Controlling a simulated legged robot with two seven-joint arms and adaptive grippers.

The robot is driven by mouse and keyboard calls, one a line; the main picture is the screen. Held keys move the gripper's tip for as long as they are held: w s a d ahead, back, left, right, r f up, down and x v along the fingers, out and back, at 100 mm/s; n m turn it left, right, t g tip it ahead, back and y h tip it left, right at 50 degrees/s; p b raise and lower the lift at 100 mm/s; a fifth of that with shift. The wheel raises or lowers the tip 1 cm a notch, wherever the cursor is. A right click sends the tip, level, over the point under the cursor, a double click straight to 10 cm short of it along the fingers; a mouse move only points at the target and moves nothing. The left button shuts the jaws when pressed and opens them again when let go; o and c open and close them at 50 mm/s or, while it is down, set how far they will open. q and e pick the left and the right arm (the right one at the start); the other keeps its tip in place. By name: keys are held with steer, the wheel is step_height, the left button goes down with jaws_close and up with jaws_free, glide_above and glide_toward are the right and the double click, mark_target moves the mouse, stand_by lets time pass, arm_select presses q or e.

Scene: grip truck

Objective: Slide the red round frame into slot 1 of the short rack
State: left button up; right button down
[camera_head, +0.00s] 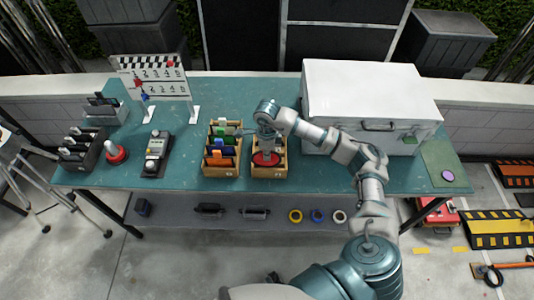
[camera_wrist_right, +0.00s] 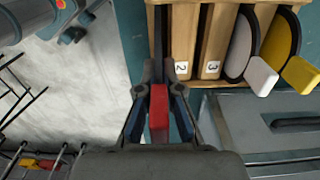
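A red round frame (camera_head: 264,159) is at the near end of the right-hand wooden rack (camera_head: 285,171) in the head view. My right gripper (camera_head: 266,147) is over that rack, pointing down. In the right wrist view, my right gripper (camera_wrist_right: 158,108) is shut on the frame's red tab (camera_wrist_right: 159,120). The tab lines up with the leftmost gap of the wooden rack (camera_wrist_right: 181,20), beside the post labelled 2. The frame's ring is edge-on there, so I cannot tell how deep it sits. My left gripper is not in view.
White-tabbed (camera_wrist_right: 262,75) and yellow-tabbed (camera_wrist_right: 300,74) frames stand in the rack's other slots. Another wooden rack (camera_head: 222,171) with coloured frames stands just left. A large white case (camera_head: 370,95) is at the right. The table front is clear.

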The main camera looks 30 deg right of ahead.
mark_target(268, 163)
steer(key=shift+d+f+b, duration=0.15)
steer(key=shift+f+b, duration=0.75)
steer(key=shift+f, duration=0.5)
steer(key=shift+d+f+b, duration=0.15)
steer(key=shift+f+b, duration=0.3)
steer(key=shift+f, duration=0.45)
steer(key=shift+s+f+b, duration=0.1)
steer(key=shift+f+b, duration=0.1)
steer(key=shift+b, duration=0.15)
steer(key=shift+f, duration=0.3)
steer(key=c, duration=1.2)
jaws_free()
steer(key=shift+c, duration=0.2)
steer(key=shift+a+r, duration=0.1)
steer(key=shift+a, duration=0.1)
